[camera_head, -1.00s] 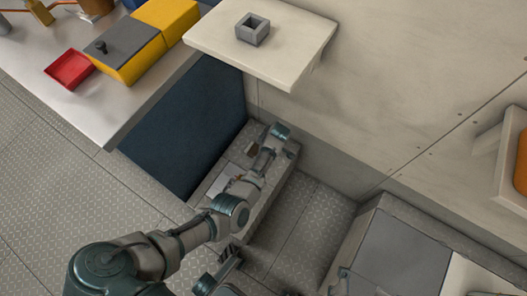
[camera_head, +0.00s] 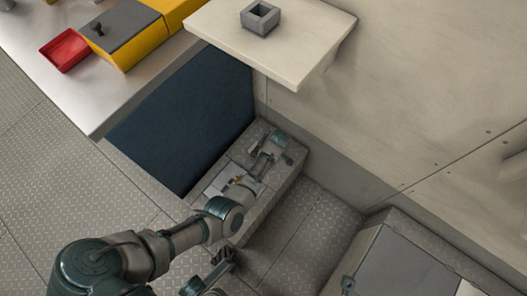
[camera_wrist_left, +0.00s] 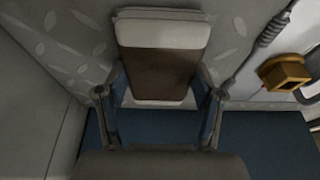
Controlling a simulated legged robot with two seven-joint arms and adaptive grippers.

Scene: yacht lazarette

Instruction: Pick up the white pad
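The white pad (camera_wrist_left: 165,35), a flat block with a wide brown band across it, lies upper middle in the left wrist view. My left gripper (camera_wrist_left: 161,78) is open, with one finger on each side of the pad's lower part. Whether the fingers touch it cannot be told. In the head view my left arm reaches down to a low grey step; the hand is mostly hidden behind the wrist, with a small brown-and-light patch beside it. My right gripper (camera_head: 222,258) shows dark fingers at the bottom, away from the step; its opening is unclear.
A white sheet (camera_head: 220,182) with a small orange piece lies on the step. A pale shelf (camera_head: 300,60) holding a grey square ring (camera_head: 260,18) overhangs nearby. A counter with a red tray (camera_head: 67,49) stands left, and a grey box (camera_head: 400,265) right.

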